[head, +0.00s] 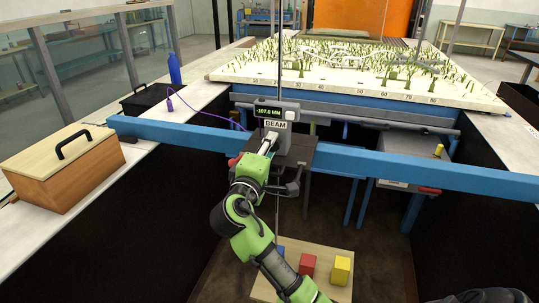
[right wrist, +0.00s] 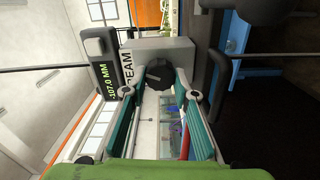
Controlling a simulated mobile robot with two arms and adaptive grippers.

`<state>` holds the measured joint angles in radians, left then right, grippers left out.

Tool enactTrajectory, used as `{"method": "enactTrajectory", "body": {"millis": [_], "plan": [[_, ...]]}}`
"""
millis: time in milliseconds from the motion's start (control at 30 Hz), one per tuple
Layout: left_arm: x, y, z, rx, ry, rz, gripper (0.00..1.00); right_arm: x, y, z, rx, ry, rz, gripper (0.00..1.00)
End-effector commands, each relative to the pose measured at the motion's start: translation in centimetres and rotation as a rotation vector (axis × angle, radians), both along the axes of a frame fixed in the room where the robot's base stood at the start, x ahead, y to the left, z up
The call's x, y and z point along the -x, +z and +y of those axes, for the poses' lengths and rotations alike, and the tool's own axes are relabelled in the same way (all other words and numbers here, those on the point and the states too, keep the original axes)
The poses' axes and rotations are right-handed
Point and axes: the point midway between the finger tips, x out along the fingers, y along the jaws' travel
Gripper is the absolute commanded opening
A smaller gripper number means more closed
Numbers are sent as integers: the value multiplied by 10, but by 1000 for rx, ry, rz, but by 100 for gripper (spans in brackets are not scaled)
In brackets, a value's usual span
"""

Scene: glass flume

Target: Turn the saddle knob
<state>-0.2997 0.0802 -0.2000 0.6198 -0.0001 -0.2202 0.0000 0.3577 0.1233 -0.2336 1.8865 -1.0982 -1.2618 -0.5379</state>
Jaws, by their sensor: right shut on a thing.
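The saddle (head: 300,150) is a grey and dark block on the blue beam (head: 180,136), labelled BEAM. Its readout (head: 268,112) shows -107.0 MM and also appears rotated in the right wrist view (right wrist: 101,75). A dark round saddle knob (right wrist: 159,73) sticks out of the grey saddle face in the right wrist view. My right gripper (right wrist: 162,86) is shut on it, one finger on each side. In the head view my right gripper (head: 268,146) reaches the saddle front and hides the knob. My left gripper is not in view.
A vertical rod (head: 280,45) rises from the saddle. Behind is a model bed (head: 350,83) with small green stalks. A wooden box (head: 62,165), black case (head: 146,101) and blue bottle (head: 175,69) stand left. Coloured cubes (head: 308,266) lie on a low board.

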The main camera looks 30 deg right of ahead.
Motion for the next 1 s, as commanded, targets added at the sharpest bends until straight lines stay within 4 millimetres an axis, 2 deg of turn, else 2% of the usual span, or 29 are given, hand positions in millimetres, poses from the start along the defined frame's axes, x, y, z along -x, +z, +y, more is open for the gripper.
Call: {"method": "enactTrajectory", "body": {"millis": [33,300,967,1000], "plan": [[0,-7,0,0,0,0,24,0,-5,0,-26,-1,-22,5],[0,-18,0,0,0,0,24,0,-3,0,-112,-1,-121,5],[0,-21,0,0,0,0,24,0,-2,0,-146,-1,-162,5],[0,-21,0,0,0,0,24,0,-2,0,-146,-1,-162,34]]}}
